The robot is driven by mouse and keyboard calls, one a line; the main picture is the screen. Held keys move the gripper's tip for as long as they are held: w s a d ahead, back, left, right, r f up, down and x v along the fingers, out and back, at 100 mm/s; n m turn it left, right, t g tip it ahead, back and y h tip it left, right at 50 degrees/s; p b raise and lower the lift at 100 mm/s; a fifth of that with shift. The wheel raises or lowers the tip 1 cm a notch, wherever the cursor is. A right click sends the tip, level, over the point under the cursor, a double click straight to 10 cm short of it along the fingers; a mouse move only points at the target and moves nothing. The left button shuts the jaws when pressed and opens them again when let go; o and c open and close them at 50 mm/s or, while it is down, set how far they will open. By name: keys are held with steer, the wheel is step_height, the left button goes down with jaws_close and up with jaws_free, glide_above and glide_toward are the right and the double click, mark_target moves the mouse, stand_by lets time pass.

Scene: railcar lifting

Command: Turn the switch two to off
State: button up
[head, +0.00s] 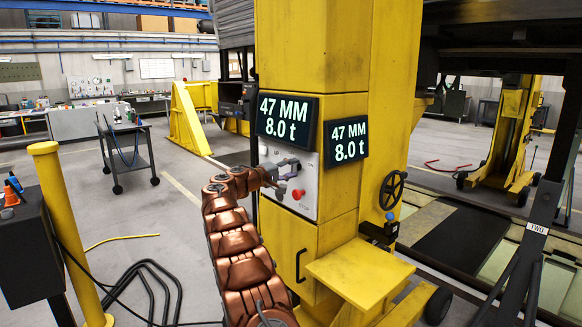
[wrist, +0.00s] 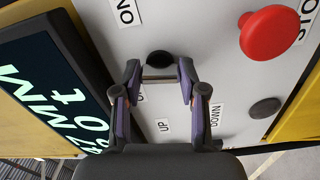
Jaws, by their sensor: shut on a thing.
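My gripper (wrist: 160,78) is on the pale control panel (head: 325,178) of the yellow lifting column. In the wrist view its fingers close on a small metal bar (wrist: 158,79), which looks like a switch lever, just below a round black knob (wrist: 160,58). Its fingers partly hide a label beside it, so I cannot read which switch this is. In the head view my gripper (head: 290,168) covers part of the panel. A label reading TWO (head: 537,228) is on a dark stand at the right.
A red stop button (wrist: 268,32) and a grey round button (wrist: 265,107) are close to my gripper. Two displays (head: 287,118) read 47 MM and 8.0 t. A handwheel (head: 392,189) and yellow step (head: 358,270) stick out at the right. A yellow post (head: 65,225) stands left.

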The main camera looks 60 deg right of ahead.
steer(key=shift+n+p, duration=0.35)
steer(key=shift+n, duration=0.55)
steer(key=o, duration=1.1)
steer(key=shift+o, duration=0.2)
steer(key=shift+a, duration=0.1)
steer(key=v, duration=1.2)
